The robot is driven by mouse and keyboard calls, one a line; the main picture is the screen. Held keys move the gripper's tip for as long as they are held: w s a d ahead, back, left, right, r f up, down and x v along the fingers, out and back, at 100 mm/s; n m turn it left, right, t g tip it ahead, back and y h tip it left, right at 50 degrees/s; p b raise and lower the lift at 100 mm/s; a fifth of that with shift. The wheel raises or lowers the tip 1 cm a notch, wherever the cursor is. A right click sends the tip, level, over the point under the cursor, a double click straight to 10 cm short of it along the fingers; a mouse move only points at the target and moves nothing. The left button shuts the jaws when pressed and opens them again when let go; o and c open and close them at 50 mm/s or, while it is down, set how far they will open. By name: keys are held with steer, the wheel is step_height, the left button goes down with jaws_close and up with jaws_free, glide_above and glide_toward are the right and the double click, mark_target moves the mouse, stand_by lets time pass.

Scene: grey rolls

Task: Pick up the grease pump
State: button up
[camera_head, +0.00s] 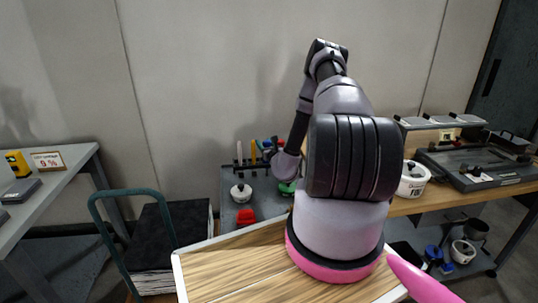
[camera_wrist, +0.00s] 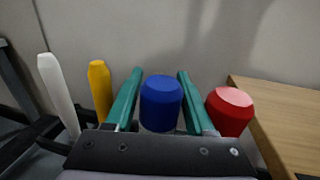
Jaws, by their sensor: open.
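My gripper (camera_wrist: 160,85) is open, its two teal fingers standing apart in the wrist view. A blue cylindrical top (camera_wrist: 161,103) shows between the fingers, with a gap on each side. A red knob-like top (camera_wrist: 229,110) is just right of the right finger. A yellow handle (camera_wrist: 100,88) and a white handle (camera_wrist: 58,92) stand to the left. I cannot tell for certain which of these is the grease pump; their lower parts are hidden. In the head view my gripper (camera_head: 287,187) is by the tool rack, partly hidden by my arm.
The rack's handles stand on a grey bench (camera_head: 228,207) against the wall, with a white pot (camera_head: 241,193) and a red object (camera_head: 245,217). A wooden table (camera_head: 442,193) stands right, holding another white pot (camera_head: 412,180). A dark cart (camera_head: 165,240) stands left.

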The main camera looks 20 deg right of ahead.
jaws_close()
